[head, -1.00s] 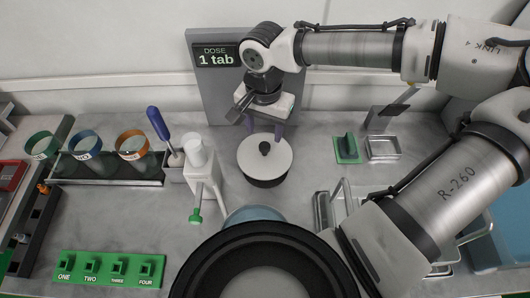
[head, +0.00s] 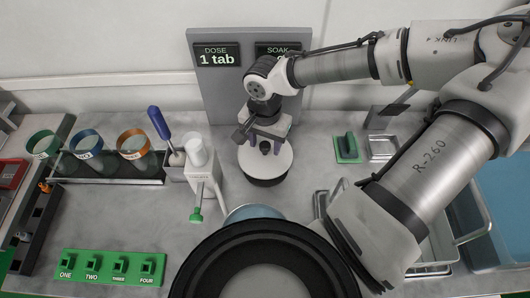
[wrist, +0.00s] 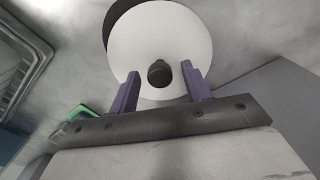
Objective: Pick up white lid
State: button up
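The white lid (head: 265,163) is a round disc with a black knob, resting on a dark round base at the middle of the bench. It also shows in the wrist view (wrist: 180,35), with its black knob (wrist: 159,73) facing the camera. My gripper (head: 267,142) is over the lid's back part, close to the knob. In the wrist view, my gripper (wrist: 162,80) has its two purple fingers apart, one on each side of the knob, with clear gaps. Nothing is held. I cannot tell whether the fingertips touch the lid.
A grey panel (head: 221,90) with dose and soak displays stands behind the lid. A white dispenser (head: 200,175) is close on the left. A green block (head: 347,147) and a metal tray (head: 382,148) lie to the right. A blue bowl (head: 250,212) sits in front.

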grip_shut()
